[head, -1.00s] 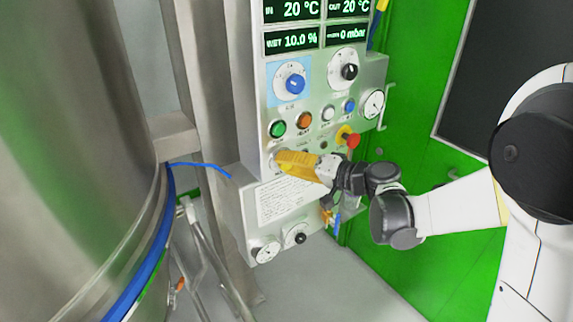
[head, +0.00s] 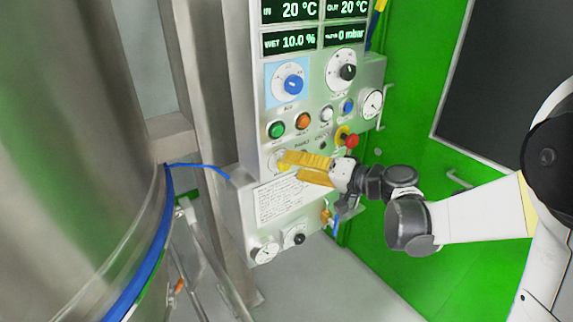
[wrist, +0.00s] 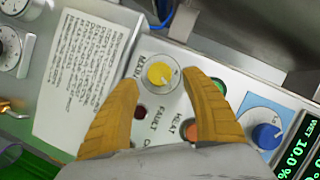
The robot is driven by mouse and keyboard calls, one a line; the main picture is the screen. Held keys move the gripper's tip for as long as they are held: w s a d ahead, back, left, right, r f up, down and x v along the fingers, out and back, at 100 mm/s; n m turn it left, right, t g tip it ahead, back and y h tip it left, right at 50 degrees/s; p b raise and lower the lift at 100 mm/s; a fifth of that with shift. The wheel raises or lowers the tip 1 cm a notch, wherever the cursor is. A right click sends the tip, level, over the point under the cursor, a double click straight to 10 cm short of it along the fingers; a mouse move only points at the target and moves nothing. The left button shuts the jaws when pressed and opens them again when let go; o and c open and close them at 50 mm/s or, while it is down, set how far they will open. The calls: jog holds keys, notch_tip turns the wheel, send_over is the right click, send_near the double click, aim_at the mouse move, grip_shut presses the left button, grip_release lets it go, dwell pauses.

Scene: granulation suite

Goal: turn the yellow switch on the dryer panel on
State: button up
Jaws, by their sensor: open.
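The dryer panel (head: 262,133) is a pale metal box with displays, knobs and buttons. In the head view the yellow switch (head: 282,164) shows just left of my fingertips. My gripper (head: 306,165) has yellow fingers and is open in front of the panel. In the wrist view my gripper (wrist: 162,92) has its fingers on either side of the switch's line, empty between them. Whether the fingertips touch the panel cannot be told.
A blue knob (head: 293,84), a black knob (head: 348,72), green (head: 277,129) and orange (head: 303,121) buttons and a red emergency button (head: 351,141) sit close above and beside my gripper. A large steel vessel (head: 80,170) stands left. A paper label (head: 283,201) is below.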

jog(key=v, duration=0.8)
jog(key=shift+d, duration=0.2)
jog(key=shift+s, duration=0.15)
jog(key=s+f+g+h, duration=0.2)
jog(key=s+f+h, duration=0.3)
jog(key=s, duration=0.5)
jog(key=s+d+n+h, duration=0.1)
jog(key=s+d+h, duration=0.6)
jog(key=s, duration=0.3)
jog(key=shift+d+f, duration=0.4)
jog(key=shift+d, duration=0.4)
jog(key=shift+s, duration=0.1)
